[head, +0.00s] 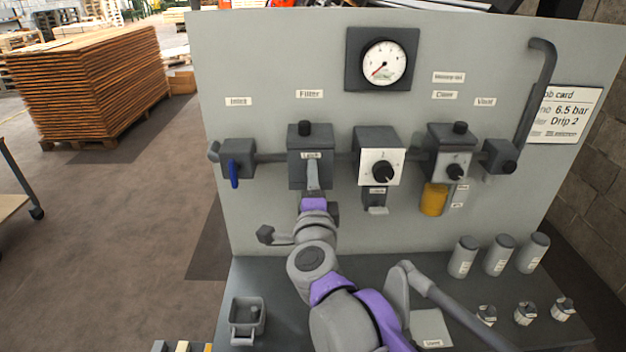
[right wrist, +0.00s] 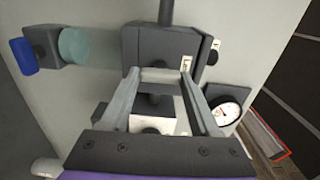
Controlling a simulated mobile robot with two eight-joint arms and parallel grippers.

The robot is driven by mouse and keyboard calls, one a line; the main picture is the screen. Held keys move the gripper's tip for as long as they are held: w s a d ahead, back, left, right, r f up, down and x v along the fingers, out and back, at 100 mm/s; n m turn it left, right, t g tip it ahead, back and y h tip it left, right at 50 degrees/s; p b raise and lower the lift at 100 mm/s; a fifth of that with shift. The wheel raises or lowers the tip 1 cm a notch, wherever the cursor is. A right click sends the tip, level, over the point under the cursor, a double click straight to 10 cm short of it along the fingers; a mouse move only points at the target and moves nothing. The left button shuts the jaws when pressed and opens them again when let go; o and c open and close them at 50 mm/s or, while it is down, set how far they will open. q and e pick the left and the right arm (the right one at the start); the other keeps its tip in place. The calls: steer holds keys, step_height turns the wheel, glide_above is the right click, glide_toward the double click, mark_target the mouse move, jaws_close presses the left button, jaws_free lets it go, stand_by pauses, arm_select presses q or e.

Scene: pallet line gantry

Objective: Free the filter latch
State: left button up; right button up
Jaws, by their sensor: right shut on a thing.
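The filter unit (head: 296,169) is a dark grey box with a black top knob under the "Filter" label (head: 309,94). A small label (head: 311,155) on its front marks the latch. My right gripper (head: 313,182) reaches up to the front of this box and covers most of its lower part. In the right wrist view, its two pale fingers (right wrist: 163,82) are against the dark box, with a narrow pale bar between their tips. It is shut on the latch, which is largely hidden by the fingers. My left gripper is not in view.
The inlet valve with a blue handle (head: 234,174) is left of the filter. A regulator knob (head: 382,172), gauge (head: 384,63) and yellow bowl (head: 433,199) are to the right. The bench holds grey canisters (head: 499,256), small fittings (head: 525,313) and a small tray (head: 237,328).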

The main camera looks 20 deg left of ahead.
steer(key=shift+m, duration=0.3)
steer(key=o, duration=1.4)
steer(key=shift+c, duration=0.2)
steer(key=v, duration=1.1)
steer(key=shift+b, duration=0.45)
steer(key=shift+w, duration=0.1)
